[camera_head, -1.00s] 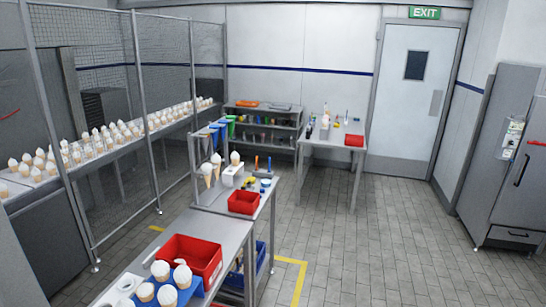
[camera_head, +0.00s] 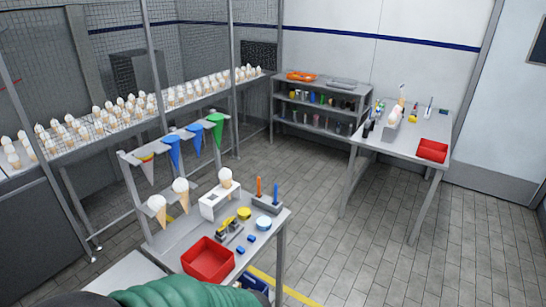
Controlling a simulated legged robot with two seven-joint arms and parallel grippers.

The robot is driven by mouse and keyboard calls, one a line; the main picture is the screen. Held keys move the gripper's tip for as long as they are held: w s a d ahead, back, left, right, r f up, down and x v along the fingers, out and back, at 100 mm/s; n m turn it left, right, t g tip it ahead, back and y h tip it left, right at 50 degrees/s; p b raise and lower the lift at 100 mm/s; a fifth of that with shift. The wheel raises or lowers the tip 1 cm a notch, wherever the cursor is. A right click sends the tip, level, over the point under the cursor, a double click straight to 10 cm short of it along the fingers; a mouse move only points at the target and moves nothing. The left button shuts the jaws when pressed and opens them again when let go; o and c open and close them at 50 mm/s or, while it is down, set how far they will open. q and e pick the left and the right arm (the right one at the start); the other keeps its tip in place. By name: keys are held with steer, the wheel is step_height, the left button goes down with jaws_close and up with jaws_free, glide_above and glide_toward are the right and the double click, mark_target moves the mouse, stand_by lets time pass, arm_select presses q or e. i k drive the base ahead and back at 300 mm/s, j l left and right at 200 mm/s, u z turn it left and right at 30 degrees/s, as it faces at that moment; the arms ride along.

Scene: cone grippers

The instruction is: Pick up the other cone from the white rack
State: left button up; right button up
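A white rack (camera_head: 208,206) stands on the grey workbench (camera_head: 181,240), at the middle left of the picture. One cone with a white top (camera_head: 225,178) sits upright in the rack, at its far right part; the lower part of the cone is partly hidden by the rack. Two similar cones, one further left (camera_head: 157,204) and one nearer the rack (camera_head: 181,187), stand upright in a frame at the bench's left side. Neither gripper shows in the view.
A red bin (camera_head: 208,261) sits at the bench's front. Small blue blocks (camera_head: 241,250), yellow pieces (camera_head: 244,213) and upright orange and blue rods (camera_head: 276,193) lie right of the rack. Blue (camera_head: 173,150) and green (camera_head: 216,130) cone shapes hang behind. Floor is clear at right.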

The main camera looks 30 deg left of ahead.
mark_target(224, 175)
steer(key=i+u, duration=0.1)
steer(key=i, duration=0.45)
steer(key=i+l+u, duration=0.1)
steer(key=i, duration=0.5)
steer(key=i+l+u, duration=0.1)
steer(key=i, duration=0.45)
steer(key=l, duration=0.1)
